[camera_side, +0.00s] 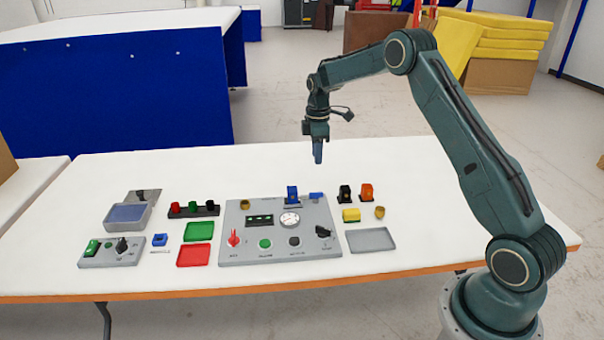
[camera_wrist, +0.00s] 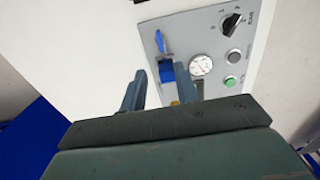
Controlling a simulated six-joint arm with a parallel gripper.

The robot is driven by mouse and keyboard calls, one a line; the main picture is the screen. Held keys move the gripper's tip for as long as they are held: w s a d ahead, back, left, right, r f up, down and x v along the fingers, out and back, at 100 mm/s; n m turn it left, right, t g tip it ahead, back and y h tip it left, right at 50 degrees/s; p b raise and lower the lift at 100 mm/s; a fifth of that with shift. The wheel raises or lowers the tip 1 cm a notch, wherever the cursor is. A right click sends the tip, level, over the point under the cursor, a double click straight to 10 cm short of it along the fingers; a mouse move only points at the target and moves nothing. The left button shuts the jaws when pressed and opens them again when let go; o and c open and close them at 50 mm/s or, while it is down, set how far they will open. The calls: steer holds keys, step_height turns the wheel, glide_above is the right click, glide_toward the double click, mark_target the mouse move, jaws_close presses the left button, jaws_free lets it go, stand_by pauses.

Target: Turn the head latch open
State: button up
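A blue latch piece (camera_side: 316,196) lies at the back of the grey panel (camera_side: 250,250), just right of a blue block (camera_side: 292,194) on a dark base; I take it for the head latch. In the wrist view the latch (camera_wrist: 160,42) is a thin blue lever, with the blue block (camera_wrist: 167,74) below it. My gripper (camera_side: 318,160) points down, above and behind the panel, touching nothing. In the wrist view its two fingers (camera_wrist: 167,72) are spread apart and empty, and the block shows between them. The gripper body hides the panel's lower part there.
The panel also bears a round gauge (camera_side: 290,220), a red knob (camera_side: 233,240) and a black knob (camera_side: 323,231). Black (camera_side: 345,194) and orange (camera_side: 367,192) blocks stand to its right. A dark rack (camera_side: 193,210) stands left. The table behind the panel is clear.

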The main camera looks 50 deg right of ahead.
mark_target(316, 193)
step_height(316, 193, down, 13)
steer(key=shift+f, duration=0.1)
stand_by(0.6)
jaws_close()
